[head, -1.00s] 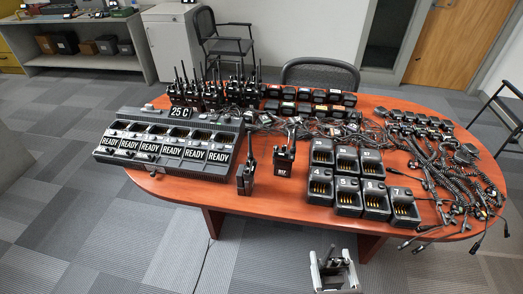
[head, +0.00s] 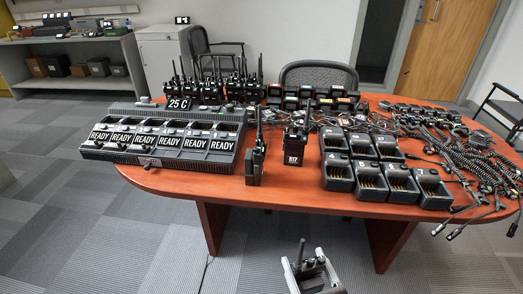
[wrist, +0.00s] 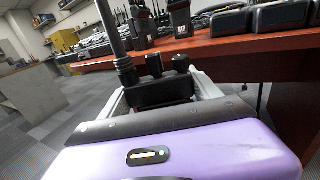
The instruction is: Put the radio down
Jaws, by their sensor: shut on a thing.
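My gripper (head: 312,268) is at the bottom of the head view, in front of the table and lower than its top. It is shut on a black radio (head: 312,270). In the wrist view the held radio (wrist: 160,92) shows its antenna and knobs pointing up between the pale fingers. The wooden table (head: 290,190) stands beyond it, apart from the radio. Two other radios stand upright near the table's front edge: one (head: 256,160) beside the big charger and one with a white label (head: 295,145).
A multi-bay charger (head: 165,150) with READY labels fills the table's left. Several single chargers (head: 370,180) stand right of centre, and coiled cables (head: 460,160) cover the right end. Bare tabletop shows along the front edge between the chargers. More radios (head: 215,88) stand at the back.

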